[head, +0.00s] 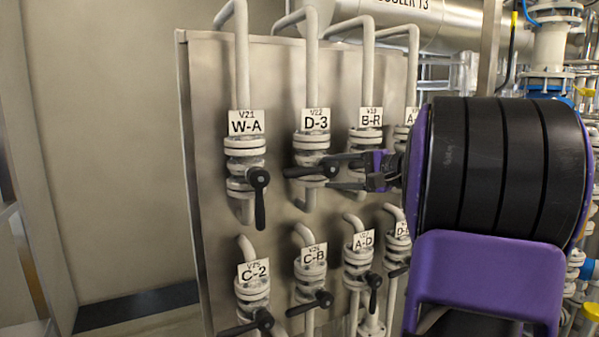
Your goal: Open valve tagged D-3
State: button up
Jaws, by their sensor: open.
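The white tag D-3 (315,119) hangs on the second pipe of the upper row. Below it is the D-3 valve (311,143), with pale stacked flanges. Its black lever handle (303,171) lies roughly level, pointing left across the pipe. My gripper (327,172) reaches in from the right with its jaws open. Its two dark fingers point left, one above the other, and overlap the right, pivot end of the D-3 lever in the picture. I cannot tell whether they touch it. The gripper hides part of the area right of the valve.
Valve W-A (245,147) stands left, its lever (259,200) hanging down. Valve B-R (366,141) is close behind my gripper, its lever hidden. Below are valves C-2 (252,290), C-B (311,271) and A-D (358,258). A metal panel (205,140) backs them. Open floor lies left.

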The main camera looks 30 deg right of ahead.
aim_at(303, 172)
jog(key=p+x, duration=0.1)
jog(key=x, duration=0.9)
jog(key=shift+w+f, duration=0.1)
jog(key=shift+w, duration=0.05)
grip_shut()
dwell(1.0)
